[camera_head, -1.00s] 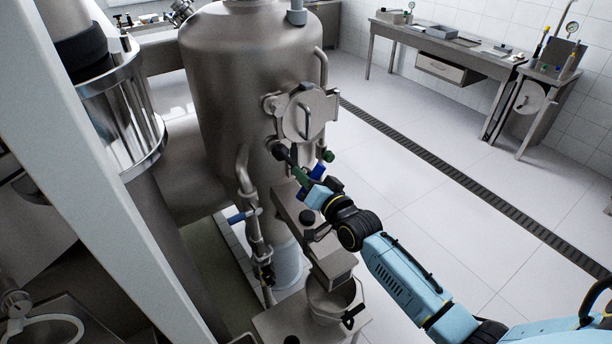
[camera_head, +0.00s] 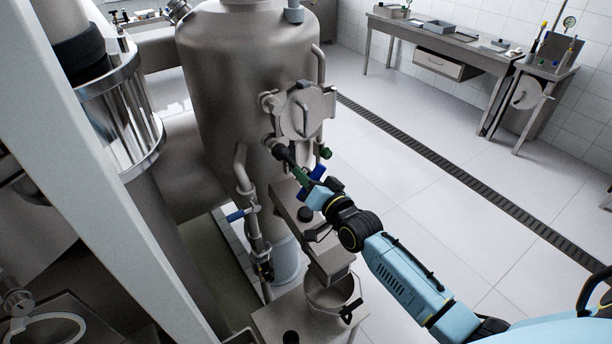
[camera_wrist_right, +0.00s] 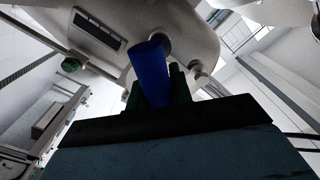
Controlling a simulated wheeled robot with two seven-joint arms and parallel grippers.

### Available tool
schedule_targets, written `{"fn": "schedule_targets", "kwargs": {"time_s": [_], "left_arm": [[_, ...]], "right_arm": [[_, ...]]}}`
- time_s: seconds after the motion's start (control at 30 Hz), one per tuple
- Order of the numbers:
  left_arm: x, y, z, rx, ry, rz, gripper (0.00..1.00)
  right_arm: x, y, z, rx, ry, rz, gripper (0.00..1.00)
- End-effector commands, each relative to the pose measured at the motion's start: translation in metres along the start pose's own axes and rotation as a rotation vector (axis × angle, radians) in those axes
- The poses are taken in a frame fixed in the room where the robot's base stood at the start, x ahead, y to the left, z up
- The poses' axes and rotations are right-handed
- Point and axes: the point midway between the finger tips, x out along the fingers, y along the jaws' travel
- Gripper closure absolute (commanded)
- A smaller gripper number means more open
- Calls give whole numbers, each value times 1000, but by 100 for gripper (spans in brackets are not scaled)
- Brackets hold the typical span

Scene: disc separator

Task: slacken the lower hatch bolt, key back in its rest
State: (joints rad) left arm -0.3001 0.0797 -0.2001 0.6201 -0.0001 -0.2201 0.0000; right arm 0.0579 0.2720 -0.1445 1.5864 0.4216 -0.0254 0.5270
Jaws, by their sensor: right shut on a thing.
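The round hatch (camera_head: 301,112) is on the front of the steel tank, with a clamp at its left side. My right gripper (camera_head: 294,166) is just below the hatch, its green fingers pointing up and left to a dark round end (camera_head: 279,151) by the lower hatch fitting. In the right wrist view the fingers are closed around a blue cylinder (camera_wrist_right: 151,72), which looks like the key's handle. Its far end is close to a round grey boss; I cannot tell whether it is seated on the bolt. The bolt is hidden. My left gripper is out of view.
A green knob (camera_head: 326,153) is right of the gripper and shows in the right wrist view (camera_wrist_right: 71,65). Piping (camera_head: 247,190) with a blue lever is at left. A steel bowl (camera_head: 331,294) is below.

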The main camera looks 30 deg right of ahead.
Motion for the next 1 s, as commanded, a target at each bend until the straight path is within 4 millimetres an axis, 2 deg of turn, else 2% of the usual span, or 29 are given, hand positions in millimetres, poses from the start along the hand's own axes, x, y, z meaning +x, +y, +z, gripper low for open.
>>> {"fn": "schedule_targets", "kwargs": {"time_s": [0.27,0.37,0.6,0.7,1.0], "left_arm": [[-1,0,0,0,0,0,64],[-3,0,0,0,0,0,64],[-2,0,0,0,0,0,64],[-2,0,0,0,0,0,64],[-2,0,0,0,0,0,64]], "right_arm": [[0,0,3,32,-8,3,100],[0,0,3,186,-7,5,100],[0,0,3,728,-5,9,100],[0,0,3,862,-5,10,100],[0,0,3,905,-4,9,100]]}}
